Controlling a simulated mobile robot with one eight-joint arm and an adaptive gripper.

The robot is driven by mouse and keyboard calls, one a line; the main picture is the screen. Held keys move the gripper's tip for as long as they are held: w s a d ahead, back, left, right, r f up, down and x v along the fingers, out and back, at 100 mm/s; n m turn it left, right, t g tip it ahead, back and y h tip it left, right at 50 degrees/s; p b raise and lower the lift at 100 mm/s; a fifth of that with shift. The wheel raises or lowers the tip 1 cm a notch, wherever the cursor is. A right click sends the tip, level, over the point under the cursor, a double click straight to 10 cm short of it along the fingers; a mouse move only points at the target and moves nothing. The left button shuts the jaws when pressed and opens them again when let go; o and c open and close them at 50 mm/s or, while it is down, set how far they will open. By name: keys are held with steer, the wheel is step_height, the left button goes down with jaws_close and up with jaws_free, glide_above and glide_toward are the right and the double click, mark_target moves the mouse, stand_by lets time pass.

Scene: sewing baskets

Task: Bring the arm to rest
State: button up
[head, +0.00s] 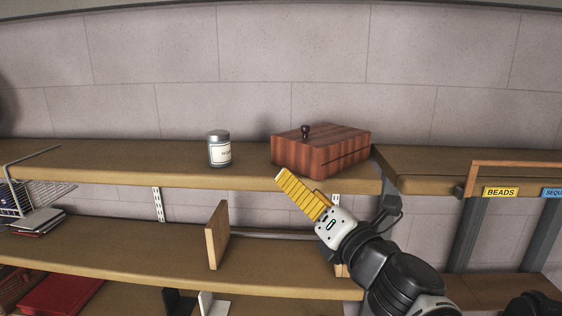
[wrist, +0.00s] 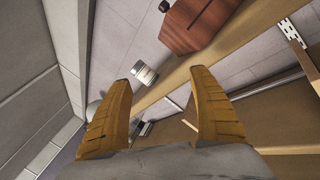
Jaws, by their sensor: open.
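My gripper (head: 279,176) has yellow ribbed fingers and is raised in front of the upper shelf, just below and in front of a wooden box. In the wrist view my gripper (wrist: 163,78) is open, with its two fingers wide apart and nothing between them that it holds. In the head view the fingers overlap, so the gap does not show there. My arm comes in from the lower right.
The striped wooden box (head: 320,150) with a dark knob and a labelled jar (head: 219,149) stand on the upper shelf (head: 120,155). A wooden divider (head: 217,236) stands on the lower shelf. A wire basket (head: 35,193) is at left, a yellow BEADS label (head: 500,192) at right.

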steer(key=s+d+f+m+g+h+b, duration=0.15)
steer(key=d+f+m+h+b, duration=0.35)
steer(key=d+f+m+b, duration=0.5)
steer(key=s+d+f+m+g+h+b, duration=0.15)
steer(key=d+f+m+h+b, duration=0.45)
steer(key=f+m, duration=0.8)
steer(key=s+f+m+g+y+b, duration=0.1)
steer(key=s+f+m+g+b, duration=0.2)
steer(key=f, duration=1.1)
steer(key=s+f+m+g+b, duration=0.3)
steer(key=s+f+m+b, duration=0.2)
steer(key=s+f+b, duration=0.4)
step_height(320, 180, down, 5)
steer(key=shift+s+a+f+m+g+y, duration=0.1)
steer(key=shift+s+a+m+g+y, duration=0.1)
steer(key=shift+s+m+g+y, duration=0.15)
